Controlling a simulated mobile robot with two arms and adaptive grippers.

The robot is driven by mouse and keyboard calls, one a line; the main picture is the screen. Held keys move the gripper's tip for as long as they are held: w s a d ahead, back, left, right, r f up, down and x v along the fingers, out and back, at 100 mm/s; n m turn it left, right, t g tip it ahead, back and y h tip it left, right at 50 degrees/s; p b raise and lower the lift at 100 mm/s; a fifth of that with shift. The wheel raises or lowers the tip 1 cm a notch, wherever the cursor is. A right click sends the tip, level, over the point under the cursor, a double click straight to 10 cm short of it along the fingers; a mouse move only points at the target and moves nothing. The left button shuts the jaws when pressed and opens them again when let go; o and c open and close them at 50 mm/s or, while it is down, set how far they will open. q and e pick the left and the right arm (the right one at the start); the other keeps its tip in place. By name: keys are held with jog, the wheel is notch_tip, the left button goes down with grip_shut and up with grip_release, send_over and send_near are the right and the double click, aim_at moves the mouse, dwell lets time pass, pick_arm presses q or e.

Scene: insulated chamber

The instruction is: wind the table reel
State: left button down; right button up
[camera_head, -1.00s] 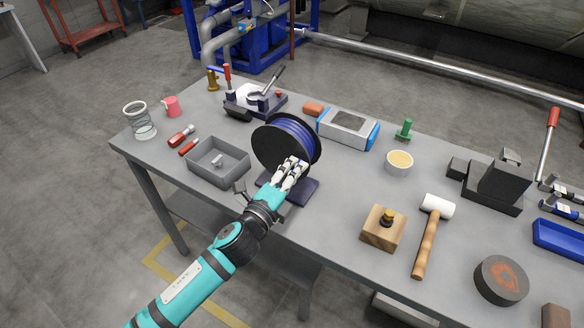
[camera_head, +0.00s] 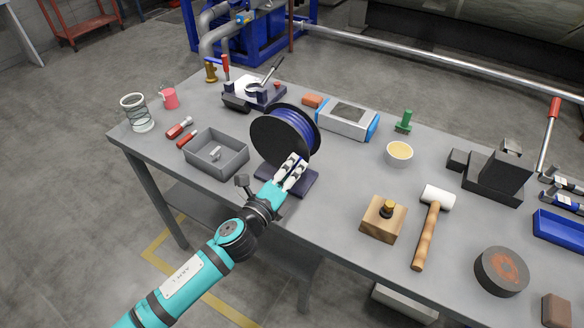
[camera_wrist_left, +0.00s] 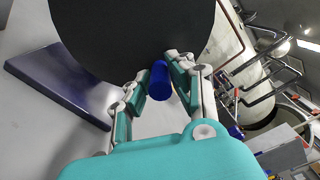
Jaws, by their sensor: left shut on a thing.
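The table reel (camera_head: 270,143) stands upright on the workbench, with black round flanges and blue line wound between them. Its dark base (camera_head: 300,180) rests on the table below. My left gripper (camera_head: 293,167) is at the reel's near face, low and to the right of its middle. In the left wrist view the fingers (camera_wrist_left: 158,82) are shut on a blue crank handle (camera_wrist_left: 159,80) that stands out in front of the black flange (camera_wrist_left: 135,35). In the head view the fingers hide this handle. My right gripper is not in view.
A grey bin (camera_head: 217,153) stands left of the reel, with red-handled tools (camera_head: 182,130) beyond it. A grey and blue box (camera_head: 347,120) is close behind to the right. A wooden block (camera_head: 384,218) and a mallet (camera_head: 432,225) lie further right. The bench's near edge is clear.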

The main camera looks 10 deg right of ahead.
pick_arm(q)
jog(key=c, duration=1.2)
grip_release()
jog(key=shift+f, duration=0.1)
jog(key=shift+o, duration=0.2)
jog(key=v, duration=1.2)
jog(key=shift+w, duration=0.15)
